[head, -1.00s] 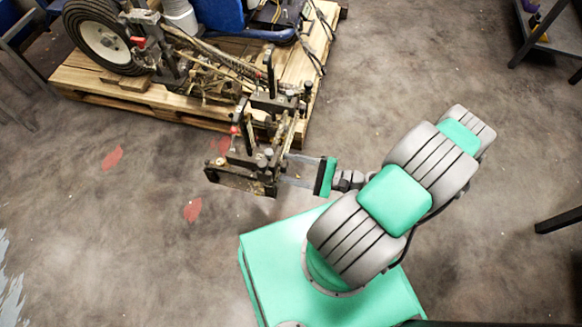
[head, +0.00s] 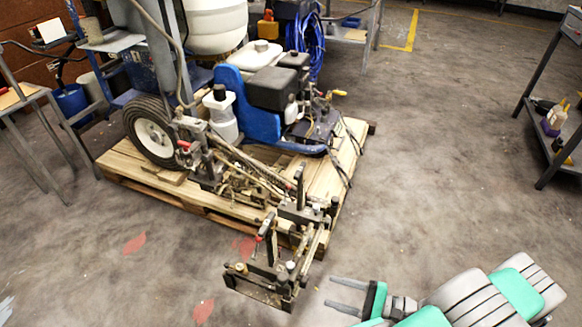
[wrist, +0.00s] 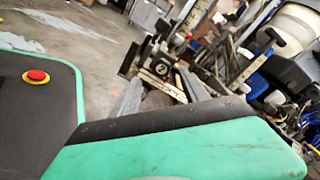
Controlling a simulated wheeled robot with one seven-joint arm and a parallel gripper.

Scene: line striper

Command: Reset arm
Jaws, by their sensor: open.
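My gripper (head: 339,294) shows at the bottom of the head view, its two grey fingers apart with nothing between them. It points left toward the front frame of the line striper (head: 281,275), with a small gap of floor between. The line striper has a blue body (head: 258,121), a black engine and a large wheel (head: 152,132), and it sits on a wooden pallet (head: 130,167). In the wrist view the gripper's fingers (wrist: 160,95) are spread, with the striper's dark frame (wrist: 160,66) beyond them. Most of my base is out of the head view.
A metal table (head: 20,97) stands at the left, and a dark shelf (head: 553,128) with bottles stands at the right. Red patches (head: 135,243) mark the floor. The concrete floor (head: 430,170) right of the pallet is clear. My red button (wrist: 36,76) shows in the wrist view.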

